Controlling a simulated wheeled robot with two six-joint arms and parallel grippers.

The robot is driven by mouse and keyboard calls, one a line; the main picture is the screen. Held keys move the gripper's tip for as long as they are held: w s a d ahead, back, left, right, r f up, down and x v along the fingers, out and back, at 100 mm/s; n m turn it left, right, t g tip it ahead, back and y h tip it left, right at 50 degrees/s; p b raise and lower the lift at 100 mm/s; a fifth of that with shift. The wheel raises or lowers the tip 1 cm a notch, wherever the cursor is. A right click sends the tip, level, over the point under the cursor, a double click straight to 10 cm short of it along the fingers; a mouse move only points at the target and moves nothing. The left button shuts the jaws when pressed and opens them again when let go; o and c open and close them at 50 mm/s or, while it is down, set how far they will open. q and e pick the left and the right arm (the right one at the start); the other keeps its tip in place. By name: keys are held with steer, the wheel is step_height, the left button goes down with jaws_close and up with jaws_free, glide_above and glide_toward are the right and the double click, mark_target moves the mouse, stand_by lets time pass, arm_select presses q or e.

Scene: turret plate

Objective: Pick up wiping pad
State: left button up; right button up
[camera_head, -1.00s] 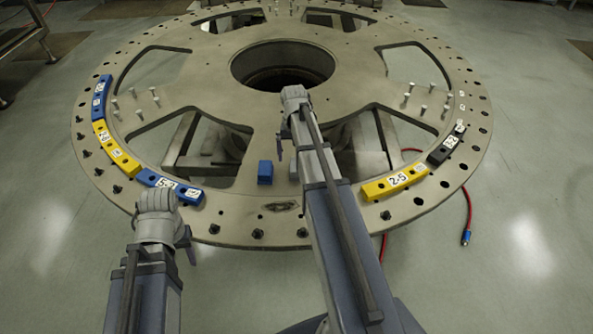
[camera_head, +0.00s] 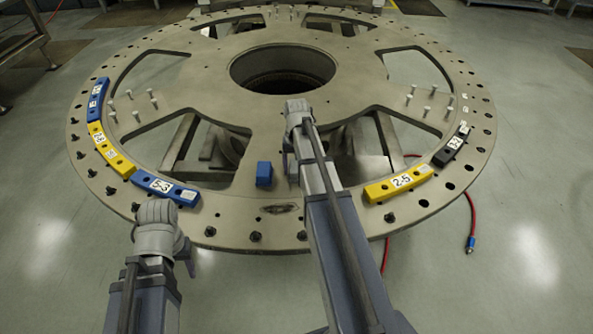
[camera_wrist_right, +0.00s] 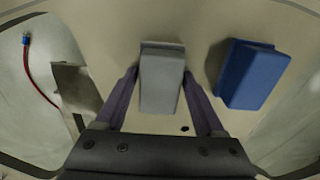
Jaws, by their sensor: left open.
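A grey block (camera_wrist_right: 162,80) lies on the plate in the right wrist view, between the fingers of my right gripper (camera_wrist_right: 160,74). Narrow gaps seem to show beside it, so the fingers look open around it. A blue block (camera_wrist_right: 248,76) stands just right of it, outside the fingers. The blue block also shows in the head view (camera_head: 264,174). The grey block is probably the wiping pad. In the head view my right arm largely hides it and the fingertips. My left gripper (camera_head: 158,214) is near the plate's front left rim, empty, its fingers hardly visible.
The round turret plate (camera_head: 230,208) has a large central hole and several cutouts. Blue and yellow numbered bars (camera_head: 165,188) lie on its left rim. A yellow bar (camera_head: 398,184) and a black bar (camera_head: 452,145) lie on the right. A dark smear (camera_head: 280,208) marks the front.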

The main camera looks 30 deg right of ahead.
mark_target(296, 165)
steer(key=c, duration=1)
step_height(296, 165, up, 10)
steer(key=p, duration=1)
